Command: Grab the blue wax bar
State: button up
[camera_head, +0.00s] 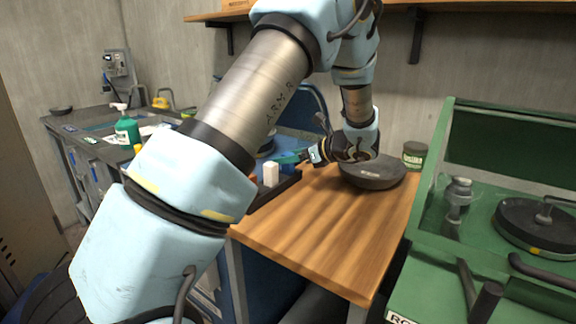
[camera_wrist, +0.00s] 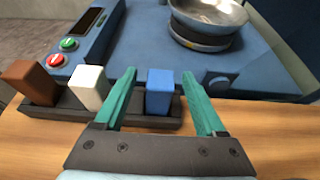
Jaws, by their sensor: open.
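The blue wax bar (camera_wrist: 160,91) stands upright in a dark tray (camera_wrist: 150,122) on the wooden table. In the wrist view it sits between the two green fingers of my gripper (camera_wrist: 158,90), with a gap on each side. My gripper is open and holds nothing. In the head view my gripper (camera_head: 290,157) is at the tray, and the blue bar is small and partly hidden there. A white bar (camera_wrist: 89,87) stands in the tray left of the left finger, and a brown bar (camera_wrist: 30,82) stands farther left.
A blue machine with a metal bowl (camera_wrist: 207,18) and red and green buttons (camera_wrist: 62,52) stands right behind the tray. A green machine (camera_head: 500,200) stands at the right. The table's front is clear.

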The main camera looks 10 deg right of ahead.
jog(key=shift+w+f, duration=0.1)
jog(key=shift+c, duration=0.3)
grip_shut()
